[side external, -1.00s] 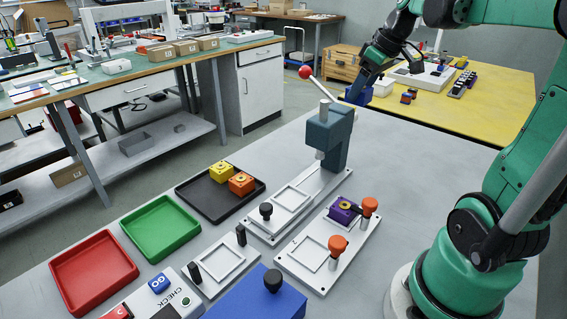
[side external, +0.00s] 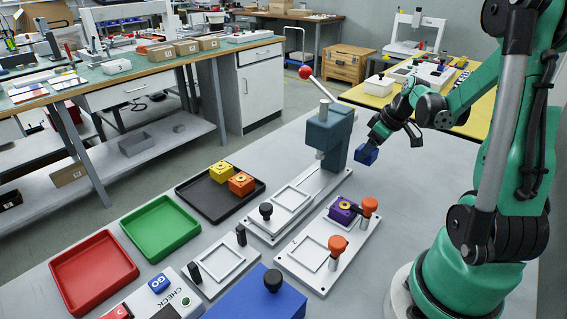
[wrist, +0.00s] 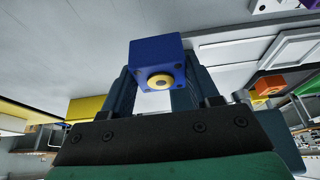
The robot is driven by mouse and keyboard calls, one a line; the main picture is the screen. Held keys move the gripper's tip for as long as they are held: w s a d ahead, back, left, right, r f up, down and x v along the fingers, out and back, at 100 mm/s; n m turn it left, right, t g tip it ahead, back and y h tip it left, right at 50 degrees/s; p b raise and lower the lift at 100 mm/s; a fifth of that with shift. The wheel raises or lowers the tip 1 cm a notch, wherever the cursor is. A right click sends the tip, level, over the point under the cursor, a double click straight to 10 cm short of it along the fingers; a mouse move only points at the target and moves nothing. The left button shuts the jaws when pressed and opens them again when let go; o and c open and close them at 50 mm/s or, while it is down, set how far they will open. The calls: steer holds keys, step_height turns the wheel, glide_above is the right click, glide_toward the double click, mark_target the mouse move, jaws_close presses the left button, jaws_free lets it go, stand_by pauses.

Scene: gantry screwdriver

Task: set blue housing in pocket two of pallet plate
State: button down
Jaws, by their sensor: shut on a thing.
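My gripper (side external: 376,141) is shut on the blue housing (side external: 366,154) and holds it in the air above the grey table, to the right of the press. In the wrist view the blue housing (wrist: 158,60) sits between both fingers, its round yellow ring facing the camera. The pallet plate (side external: 333,246) is a pale plate with two square pockets and two orange-knobbed clamps. A purple housing (side external: 343,210) sits in its far pocket. The near pocket (side external: 311,254) is empty; a small mark there is too small to read surely.
A press (side external: 329,140) with a red-balled lever stands left of my gripper. A black tray (side external: 209,202) holds a yellow and an orange housing. Green (side external: 160,228) and red (side external: 94,271) trays lie to the left.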

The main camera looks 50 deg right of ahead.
mark_target(364, 178)
steer(key=shift+f, duration=2.45)
steer(key=shift+c, duration=1.1)
jaws_free()
steer(key=shift+f, duration=0.1)
steer(key=v, duration=1.2)
steer(key=w+a+r, duration=0.1)
steer(key=w+a, duration=0.5)
steer(key=a, duration=0.5)
steer(key=shift+a+r+h, duration=0.25)
steer(key=shift+a+h, duration=0.05)
steer(key=shift+a, duration=0.05)
steer(key=shift+o, duration=0.5)
steer(key=a+t, duration=0.2)
steer(key=a, duration=1)
steer(key=shift+w+a+r+t, duration=0.2)
steer(key=shift+w+t, duration=0.1)
steer(key=shift+w, duration=0.15)
